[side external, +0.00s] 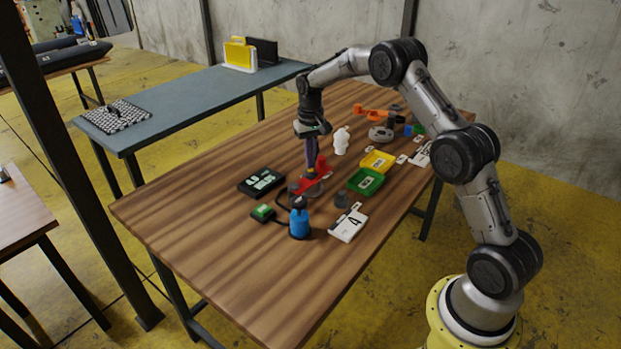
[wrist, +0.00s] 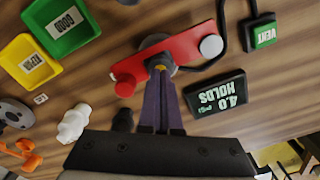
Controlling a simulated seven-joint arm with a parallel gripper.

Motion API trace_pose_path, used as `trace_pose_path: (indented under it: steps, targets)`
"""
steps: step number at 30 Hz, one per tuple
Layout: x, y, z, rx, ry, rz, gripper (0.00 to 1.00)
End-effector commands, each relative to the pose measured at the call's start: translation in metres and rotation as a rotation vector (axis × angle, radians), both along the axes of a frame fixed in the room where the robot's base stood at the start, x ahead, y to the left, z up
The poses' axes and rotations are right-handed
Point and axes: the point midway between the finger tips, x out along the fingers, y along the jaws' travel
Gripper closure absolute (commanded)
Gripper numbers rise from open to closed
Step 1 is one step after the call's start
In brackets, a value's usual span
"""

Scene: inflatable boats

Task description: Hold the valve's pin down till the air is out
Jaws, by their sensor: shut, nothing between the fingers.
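My gripper (side external: 311,172) is shut and empty, pointing down at a red bar-shaped piece (side external: 324,181) on a round grey base (side external: 315,190). In the wrist view the fingertips (wrist: 161,72) meet at a small yellowish spot in the middle of the red piece (wrist: 185,56). The round grey part (wrist: 154,40) shows behind it, probably the valve. The tips hide the pin, and I cannot tell whether they press on it.
A green-topped VENT box (side external: 263,212) and a blue bottle-like part (side external: 299,223) stand in front, with a black hose nearby. The table's left side is clear.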

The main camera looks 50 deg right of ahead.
Motion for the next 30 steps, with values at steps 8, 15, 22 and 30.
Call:
trace_pose_path:
  steps: [8, 15, 22, 30]
  targets:
    - [0.0, 0.0, 0.0, 0.0, 0.0, 0.0, 1.0]
    - [0.0, 0.0, 0.0, 0.0, 0.0, 0.0, 1.0]
    - [0.0, 0.0, -0.0032, 0.0, 0.0, 0.0, 1.0]
    - [0.0, 0.0, -0.0089, 0.001, 0.001, 0.0, 1.0]
